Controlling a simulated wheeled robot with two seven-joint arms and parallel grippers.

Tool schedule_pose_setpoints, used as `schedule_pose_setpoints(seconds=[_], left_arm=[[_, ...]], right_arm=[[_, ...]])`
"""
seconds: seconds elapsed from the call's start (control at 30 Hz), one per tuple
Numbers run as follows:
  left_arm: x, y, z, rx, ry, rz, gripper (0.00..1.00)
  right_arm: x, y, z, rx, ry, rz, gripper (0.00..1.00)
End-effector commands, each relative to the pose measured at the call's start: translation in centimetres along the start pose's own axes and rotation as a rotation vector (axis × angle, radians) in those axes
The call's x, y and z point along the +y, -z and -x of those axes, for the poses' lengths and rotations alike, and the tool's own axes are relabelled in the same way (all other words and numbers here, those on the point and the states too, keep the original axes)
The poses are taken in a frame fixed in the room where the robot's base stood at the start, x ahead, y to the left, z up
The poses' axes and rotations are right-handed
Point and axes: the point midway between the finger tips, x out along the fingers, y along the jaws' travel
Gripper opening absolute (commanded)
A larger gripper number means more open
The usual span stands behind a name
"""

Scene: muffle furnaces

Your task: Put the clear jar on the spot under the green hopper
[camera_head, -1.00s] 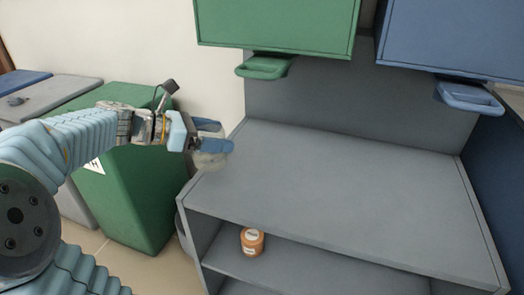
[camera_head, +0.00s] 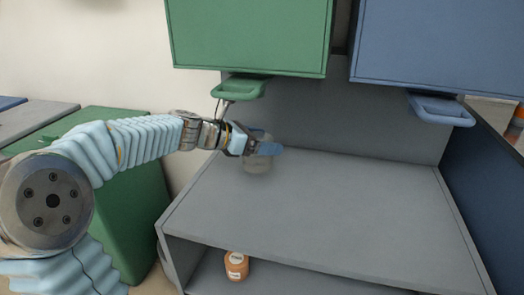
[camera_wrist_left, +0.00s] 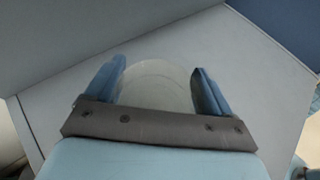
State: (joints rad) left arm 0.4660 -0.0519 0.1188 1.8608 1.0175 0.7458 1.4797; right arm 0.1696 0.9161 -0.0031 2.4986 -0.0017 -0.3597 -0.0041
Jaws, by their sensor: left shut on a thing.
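My left gripper (camera_head: 262,148) is shut on the clear jar (camera_head: 258,165) and holds it over the back left part of the grey counter (camera_head: 340,200). In the left wrist view the jar (camera_wrist_left: 158,85) shows as a pale round shape between the two blue fingers. The green hopper (camera_head: 250,35) hangs above and behind, with a green handle-like spout (camera_head: 238,88) at its lower front. The jar is below and slightly right of this spout. I cannot tell whether the jar touches the counter. My right gripper is not in view.
A blue hopper (camera_head: 435,50) with its blue spout (camera_head: 441,110) hangs at the right. An orange jar (camera_head: 236,265) stands on the shelf below the counter. A green bin (camera_head: 140,205) stands left of the counter. The middle and right of the counter are clear.

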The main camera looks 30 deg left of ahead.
Motion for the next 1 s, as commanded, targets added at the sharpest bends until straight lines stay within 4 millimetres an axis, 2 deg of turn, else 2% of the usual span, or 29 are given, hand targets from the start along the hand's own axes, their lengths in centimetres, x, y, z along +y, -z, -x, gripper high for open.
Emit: schedule_pose_setpoints(seconds=[0.03, 0.1, 0.53, 0.57, 0.67, 0.9, 1.0], left_arm=[[0.1, 1.7, -0.5, 0.003, -0.003, 0.006, 0.53], [0.1, 2.6, -0.9, 0.002, -0.002, 0.004, 0.53], [0.1, 3.2, -1.1, 0.002, -0.002, 0.002, 0.53], [0.1, 3.1, -1.1, 0.002, -0.003, 0.002, 0.85], [0.1, 3.1, -1.0, 0.002, -0.003, 0.002, 1.0], [0.1, 2.9, -0.9, 0.002, -0.003, 0.002, 1.0], [0.1, 2.5, -0.3, 0.001, -0.005, 0.002, 1.0]], right_arm=[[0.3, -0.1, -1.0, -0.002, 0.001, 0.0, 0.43], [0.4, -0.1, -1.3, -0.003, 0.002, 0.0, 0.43], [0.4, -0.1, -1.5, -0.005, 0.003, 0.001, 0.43], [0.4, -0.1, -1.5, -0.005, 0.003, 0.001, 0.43], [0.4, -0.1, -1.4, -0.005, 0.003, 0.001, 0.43], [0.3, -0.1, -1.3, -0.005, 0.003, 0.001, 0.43], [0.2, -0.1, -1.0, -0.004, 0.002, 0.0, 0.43]])
